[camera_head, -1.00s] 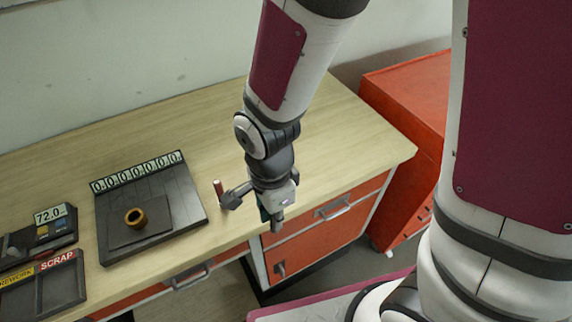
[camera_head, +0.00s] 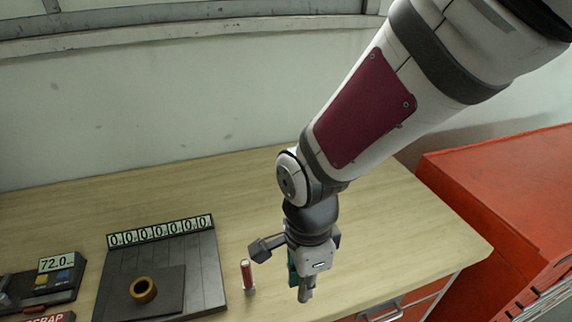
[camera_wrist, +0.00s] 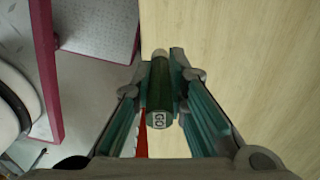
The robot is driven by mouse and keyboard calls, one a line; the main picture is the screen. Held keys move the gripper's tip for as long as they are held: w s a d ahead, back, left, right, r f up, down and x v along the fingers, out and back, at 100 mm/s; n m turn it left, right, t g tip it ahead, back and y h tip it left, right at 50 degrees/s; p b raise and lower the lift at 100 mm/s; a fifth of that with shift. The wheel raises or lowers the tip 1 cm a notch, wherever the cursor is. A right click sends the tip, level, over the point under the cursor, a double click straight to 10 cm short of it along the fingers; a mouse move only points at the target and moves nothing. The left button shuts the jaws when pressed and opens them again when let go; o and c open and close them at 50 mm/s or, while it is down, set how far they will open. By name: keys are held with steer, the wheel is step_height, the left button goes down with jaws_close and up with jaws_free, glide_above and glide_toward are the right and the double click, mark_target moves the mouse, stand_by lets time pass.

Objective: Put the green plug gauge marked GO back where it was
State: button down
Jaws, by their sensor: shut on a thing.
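The green plug gauge (camera_wrist: 160,92) shows end-on in the wrist view, with a white GO label on its near end. My gripper (camera_wrist: 161,70) is shut on it, one finger on each side. In the head view my gripper (camera_head: 304,286) points down near the front edge of the bench, and the green gauge is mostly hidden there by the fingers. I cannot tell whether the gauge touches the bench.
A dark plate with a number strip (camera_head: 205,275) lies left, carrying a brass ring (camera_head: 143,290). A display reading 72.0 (camera_head: 58,263) and a SCRAP tray (camera_head: 52,318) are further left. A red cabinet (camera_head: 480,190) stands right. The wooden bench (camera_head: 400,225) is clear right of my gripper.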

steer(key=w, duration=0.5)
steer(key=w+a+f, duration=0.1)
steer(key=w, duration=0.1)
steer(key=shift+w+a, duration=0.1)
steer(key=shift+w, duration=0.2)
steer(key=shift+f, duration=1.65)
steer(key=shift+f, duration=0.1)
steer(key=c, duration=1.6)
jaws_free()
